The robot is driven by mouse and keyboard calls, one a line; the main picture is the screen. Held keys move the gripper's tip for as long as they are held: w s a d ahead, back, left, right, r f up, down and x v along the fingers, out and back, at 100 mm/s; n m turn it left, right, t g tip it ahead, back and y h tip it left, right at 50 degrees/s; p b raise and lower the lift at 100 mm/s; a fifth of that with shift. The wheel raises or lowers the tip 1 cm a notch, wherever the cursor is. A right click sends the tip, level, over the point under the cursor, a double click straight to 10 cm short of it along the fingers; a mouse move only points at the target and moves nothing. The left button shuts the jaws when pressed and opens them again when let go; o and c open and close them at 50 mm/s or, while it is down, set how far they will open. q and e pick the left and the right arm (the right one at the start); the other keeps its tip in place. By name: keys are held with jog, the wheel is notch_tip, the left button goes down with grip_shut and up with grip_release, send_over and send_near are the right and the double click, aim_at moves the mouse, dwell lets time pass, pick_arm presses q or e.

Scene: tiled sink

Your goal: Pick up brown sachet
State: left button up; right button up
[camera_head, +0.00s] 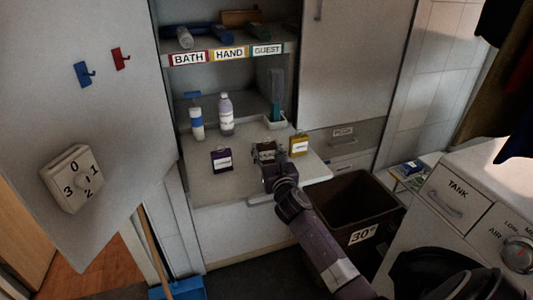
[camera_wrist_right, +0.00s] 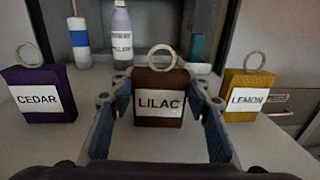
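The brown sachet (camera_wrist_right: 158,92) stands upright on the shelf, with a white LILAC label and a ring on top. In the head view the brown sachet (camera_head: 266,146) is mostly hidden by my right gripper (camera_head: 264,155). In the right wrist view my right gripper (camera_wrist_right: 163,98) is open, with one finger on each side of the brown sachet. A narrow gap shows between the sachet and the fingers. My left gripper is not in view.
A purple CEDAR sachet (camera_wrist_right: 42,96) stands left and a yellow LEMON sachet (camera_wrist_right: 247,97) right. Behind are a blue-and-white bottle (camera_head: 197,122) and a lilac bottle (camera_head: 226,115). A brown bin (camera_head: 365,200) stands below right.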

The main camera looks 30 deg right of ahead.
jog(key=c, duration=0.4)
jog(key=shift+r, duration=0.15)
notch_tip(320, 180, up, 20)
jog(key=p, duration=0.3)
dwell(0.5)
